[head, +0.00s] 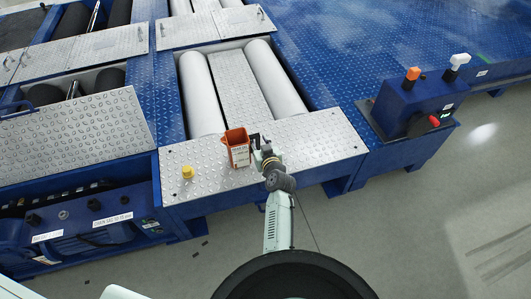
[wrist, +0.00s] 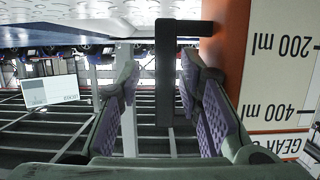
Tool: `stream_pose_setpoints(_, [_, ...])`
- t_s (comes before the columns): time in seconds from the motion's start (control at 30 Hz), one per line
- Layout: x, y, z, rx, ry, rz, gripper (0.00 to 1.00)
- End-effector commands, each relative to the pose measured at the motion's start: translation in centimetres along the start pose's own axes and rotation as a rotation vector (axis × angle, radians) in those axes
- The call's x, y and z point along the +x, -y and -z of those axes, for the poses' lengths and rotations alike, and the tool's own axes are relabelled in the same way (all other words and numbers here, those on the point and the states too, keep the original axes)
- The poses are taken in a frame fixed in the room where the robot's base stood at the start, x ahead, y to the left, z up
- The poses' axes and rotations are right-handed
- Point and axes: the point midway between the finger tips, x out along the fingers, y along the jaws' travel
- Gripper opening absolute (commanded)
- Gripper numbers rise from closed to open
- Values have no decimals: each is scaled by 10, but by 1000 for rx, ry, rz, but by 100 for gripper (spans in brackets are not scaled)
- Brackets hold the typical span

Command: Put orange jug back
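The orange jug (head: 237,149) appears to stand upright on the metal tread plate near its front edge, with a white label facing forward. In the wrist view the jug's orange side (wrist: 226,50) and white scale label are at the right, upside down. Its black handle (wrist: 165,75) hangs between the two fingers of my gripper (wrist: 163,100). The fingers are apart, with a visible gap on each side of the handle. In the head view my gripper (head: 260,147) is at the jug's right side, and the handle is partly hidden there.
A small yellow object (head: 187,172) sits on the tread plate (head: 310,142) left of the jug. Two white rollers (head: 272,80) lie behind. A blue control box (head: 412,105) with orange, white and red knobs stands at right. Grey floor is clear at front right.

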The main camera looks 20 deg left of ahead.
Motion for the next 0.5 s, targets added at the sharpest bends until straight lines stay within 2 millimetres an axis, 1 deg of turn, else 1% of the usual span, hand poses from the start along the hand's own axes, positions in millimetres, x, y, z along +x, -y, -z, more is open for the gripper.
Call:
stream_pose_setpoints(0.03, [-14,-1,-3,0,1,-2,33])
stream_pose_setpoints(0.1, [-31,0,-2,0,1,-2,33])
stream_pose_setpoints(0.3, [-75,0,-2,1,1,-2,33])
stream_pose_setpoints(0.4, [-90,0,-2,1,0,0,33])
stream_pose_setpoints(0.5, [-101,0,-1,1,0,0,33])
